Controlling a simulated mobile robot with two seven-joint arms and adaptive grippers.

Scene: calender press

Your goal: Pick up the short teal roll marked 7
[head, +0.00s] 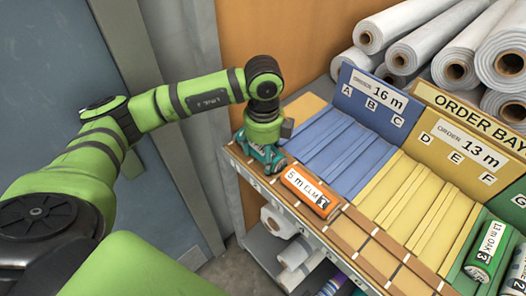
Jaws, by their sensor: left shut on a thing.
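A short teal roll (269,159) sits at the left end of the front rack, just left of the orange roll. Its number cannot be read, as my gripper and arm cover part of it. My left gripper (262,148) points down over the teal roll and is shut on it. The roll appears to be still at rack height; I cannot tell whether it touches the rack. My right gripper is not in view.
An orange roll (307,187) labelled 5 m ELM lies close to the right of the teal roll. A green roll (487,255) marked 13 m OAK 3 lies farther right. Blue bay 16 m (340,150) and yellow bay 13 m (420,195) are empty. White rolls (435,47) are stacked behind.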

